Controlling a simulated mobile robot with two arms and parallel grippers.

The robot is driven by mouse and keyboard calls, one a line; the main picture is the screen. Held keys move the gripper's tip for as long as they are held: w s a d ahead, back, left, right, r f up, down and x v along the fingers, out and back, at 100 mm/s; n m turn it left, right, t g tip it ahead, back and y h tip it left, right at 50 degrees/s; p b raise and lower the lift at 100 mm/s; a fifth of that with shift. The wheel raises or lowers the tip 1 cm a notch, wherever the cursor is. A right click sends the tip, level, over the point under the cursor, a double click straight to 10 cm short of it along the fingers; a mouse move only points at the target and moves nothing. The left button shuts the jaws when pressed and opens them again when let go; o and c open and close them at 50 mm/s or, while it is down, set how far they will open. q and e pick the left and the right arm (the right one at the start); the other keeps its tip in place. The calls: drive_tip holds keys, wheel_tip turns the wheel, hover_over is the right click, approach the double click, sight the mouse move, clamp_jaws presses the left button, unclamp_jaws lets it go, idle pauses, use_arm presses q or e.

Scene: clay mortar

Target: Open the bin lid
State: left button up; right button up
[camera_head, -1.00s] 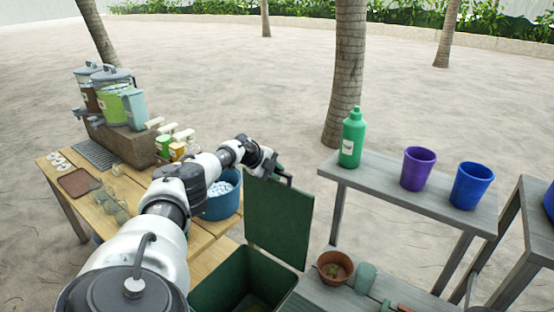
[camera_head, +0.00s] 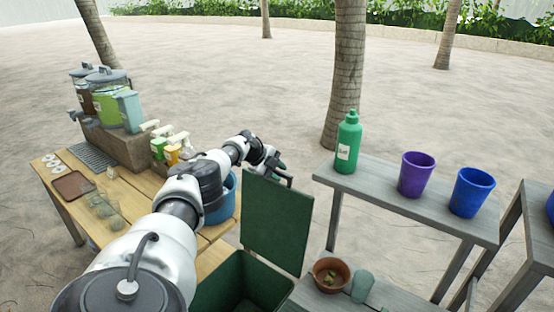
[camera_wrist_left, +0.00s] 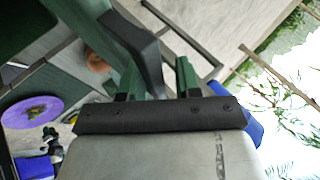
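The green bin (camera_head: 243,283) stands low at the front centre of the head view, its top uncovered. Its green lid (camera_head: 277,222) stands upright at the bin's far edge. My left gripper (camera_head: 280,166) is at the lid's upper edge, by the dark handle (camera_head: 284,179). In the left wrist view the two green-tipped fingers (camera_wrist_left: 160,80) are apart, with the dark handle (camera_wrist_left: 145,50) running between them and a gap beside the right finger. Whether a finger touches the handle is unclear. My right gripper is not in view.
A wooden table (camera_head: 143,190) with dispensers and a blue tub (camera_head: 224,200) lies left of the bin. A grey bench (camera_head: 400,203) with a green bottle (camera_head: 347,142) and cups stands right. A clay pot (camera_head: 331,274) sits on a lower shelf.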

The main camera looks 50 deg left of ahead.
use_arm(q)
drive_tip(key=shift+s+d+f, duration=0.15)
drive_tip(key=shift+d+f, duration=0.05)
drive_tip(key=shift+f, duration=0.05)
drive_tip(key=shift+s+a+r+p, duration=0.2)
drive_tip(key=shift+s+r+p, duration=0.1)
drive_tip(key=shift+r+p, duration=0.2)
drive_tip(key=v, duration=0.9)
drive_tip(key=shift+a+r, duration=0.2)
drive_tip(key=shift+r, duration=0.2)
drive_tip(key=shift+s, duration=0.25)
drive_tip(key=shift+w, duration=0.1)
